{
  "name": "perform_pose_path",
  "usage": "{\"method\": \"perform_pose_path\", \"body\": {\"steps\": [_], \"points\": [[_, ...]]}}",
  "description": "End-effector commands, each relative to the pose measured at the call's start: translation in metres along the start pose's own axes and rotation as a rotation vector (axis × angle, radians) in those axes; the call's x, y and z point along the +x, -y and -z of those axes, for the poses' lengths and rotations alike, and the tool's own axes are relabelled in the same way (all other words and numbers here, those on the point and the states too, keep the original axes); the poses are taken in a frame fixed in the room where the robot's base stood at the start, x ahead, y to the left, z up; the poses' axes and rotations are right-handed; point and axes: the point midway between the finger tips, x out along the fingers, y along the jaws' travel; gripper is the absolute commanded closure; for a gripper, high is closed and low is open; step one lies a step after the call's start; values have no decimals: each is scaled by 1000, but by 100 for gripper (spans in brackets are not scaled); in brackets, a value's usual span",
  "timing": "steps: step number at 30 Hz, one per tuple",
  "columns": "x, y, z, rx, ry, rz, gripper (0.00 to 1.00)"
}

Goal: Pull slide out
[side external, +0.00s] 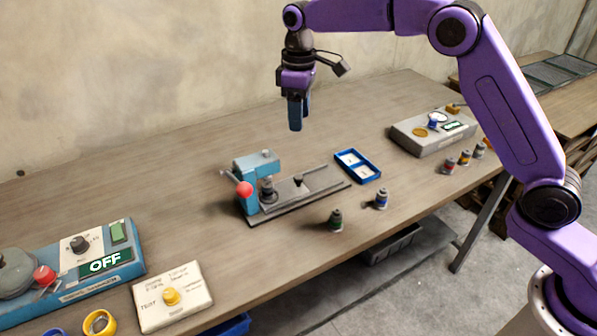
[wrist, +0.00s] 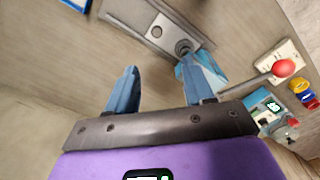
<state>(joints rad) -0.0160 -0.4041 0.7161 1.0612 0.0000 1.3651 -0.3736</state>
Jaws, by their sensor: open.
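The slide looks to be the flat grey plate (side external: 308,186) on the base of a blue press-like device (side external: 256,166) with a red knob (side external: 244,189). A small dark knob stands on the plate. In the wrist view the grey plate (wrist: 150,22) is at the top, beside the blue device body (wrist: 203,75) and its red knob (wrist: 284,67). My gripper (side external: 296,115) hangs above the table, above and slightly behind the device, touching nothing. Its blue fingers are apart and empty in the wrist view (wrist: 160,90).
A blue tray (side external: 375,178) lies right of the device, with small bottles (side external: 336,219) in front. A grey box (side external: 432,131) with more bottles stands at the right. A blue "OFF" unit (side external: 128,259) and a white box with a yellow knob (side external: 196,305) are front left. The table behind is clear.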

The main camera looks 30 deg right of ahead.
Motion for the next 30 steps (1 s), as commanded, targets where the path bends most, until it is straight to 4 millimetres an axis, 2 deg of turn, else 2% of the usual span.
{"method": "perform_pose_path", "body": {"steps": [7,11,30], "points": [[11,-8,4,7,2,1,48],[28,-8,3,8,3,1,48],[146,-8,3,8,2,2,48]]}}
